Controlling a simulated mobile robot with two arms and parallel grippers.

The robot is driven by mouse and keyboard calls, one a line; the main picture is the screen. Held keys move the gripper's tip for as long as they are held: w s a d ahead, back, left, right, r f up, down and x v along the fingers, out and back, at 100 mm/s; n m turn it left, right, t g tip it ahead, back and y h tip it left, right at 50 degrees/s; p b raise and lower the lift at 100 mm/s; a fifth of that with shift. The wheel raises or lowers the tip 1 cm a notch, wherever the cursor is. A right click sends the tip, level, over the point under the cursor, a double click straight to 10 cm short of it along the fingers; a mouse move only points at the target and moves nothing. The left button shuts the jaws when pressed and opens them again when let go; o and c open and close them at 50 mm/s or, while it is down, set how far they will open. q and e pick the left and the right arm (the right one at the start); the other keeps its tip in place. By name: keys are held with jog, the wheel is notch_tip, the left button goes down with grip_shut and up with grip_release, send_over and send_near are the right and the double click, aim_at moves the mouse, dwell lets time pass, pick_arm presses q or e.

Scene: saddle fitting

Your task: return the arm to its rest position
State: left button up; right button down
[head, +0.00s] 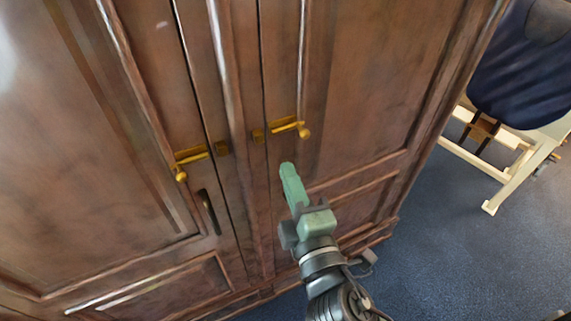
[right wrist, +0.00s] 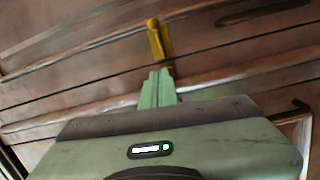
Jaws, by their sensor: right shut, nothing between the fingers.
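My right gripper (head: 287,168) is in front of a dark brown wooden cabinet (head: 360,100), its green fingers together and empty. The fingertips are just below a brass latch handle (head: 290,129) on the right door. In the right wrist view the shut fingers (right wrist: 158,84) point toward a brass handle (right wrist: 160,40); I cannot tell whether they touch it. My left gripper does not show in either view.
A second brass handle (head: 192,157) and a dark pull (head: 209,212) are on the left door. Blue carpet (head: 440,240) is clear to the right. A pale wooden stand (head: 530,165) with a dark blue padded piece (head: 520,75) stands at the right.

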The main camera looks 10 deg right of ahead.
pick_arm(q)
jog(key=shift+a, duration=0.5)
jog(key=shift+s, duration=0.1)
